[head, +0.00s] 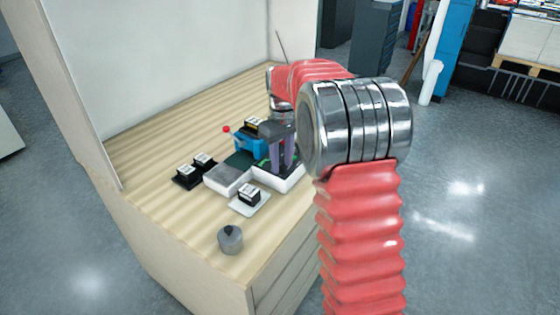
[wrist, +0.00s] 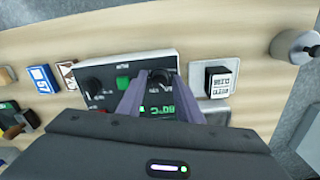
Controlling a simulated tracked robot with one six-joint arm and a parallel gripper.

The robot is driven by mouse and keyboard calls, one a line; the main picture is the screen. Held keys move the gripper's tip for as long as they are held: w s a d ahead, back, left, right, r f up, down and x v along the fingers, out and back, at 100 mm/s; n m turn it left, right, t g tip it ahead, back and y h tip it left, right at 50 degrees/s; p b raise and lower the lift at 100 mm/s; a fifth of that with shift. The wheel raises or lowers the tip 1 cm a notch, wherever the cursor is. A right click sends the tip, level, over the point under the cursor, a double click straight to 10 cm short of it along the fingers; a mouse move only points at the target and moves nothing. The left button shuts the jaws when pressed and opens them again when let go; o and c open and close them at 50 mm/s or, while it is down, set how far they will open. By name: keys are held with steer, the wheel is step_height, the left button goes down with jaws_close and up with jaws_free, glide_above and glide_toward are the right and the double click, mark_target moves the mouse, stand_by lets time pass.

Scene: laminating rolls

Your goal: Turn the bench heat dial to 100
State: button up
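The bench heat controller is a white-framed box with a dark face (wrist: 108,103), and it also shows in the head view (head: 290,184). Its black dial (wrist: 160,78) is at the upper right of the face in the wrist view. My gripper (wrist: 161,79) points down at the face, with one purple-grey finger on each side of this dial. The fingers stand apart; whether they touch the dial is not clear. In the head view my gripper (head: 283,168) is over the box. Green display digits (wrist: 162,109) show between the fingers, partly hidden and hard to read.
Another black knob (wrist: 93,87) and a green button (wrist: 123,82) are on the same face. A labelled block on a white pad (head: 249,196) and a grey cylinder (head: 230,240) stand nearer the front. Black blocks (head: 187,176) and a blue holder (head: 249,143) stand close by.

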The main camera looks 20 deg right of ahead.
steer(key=c, duration=0.7)
steer(key=shift+a, duration=0.3)
jaws_close()
steer(key=shift+d, duration=0.2)
steer(key=shift+m, duration=0.5)
steer(key=m, duration=1.1)
steer(key=shift+d, duration=0.1)
steer(key=o, duration=0.9)
jaws_free()
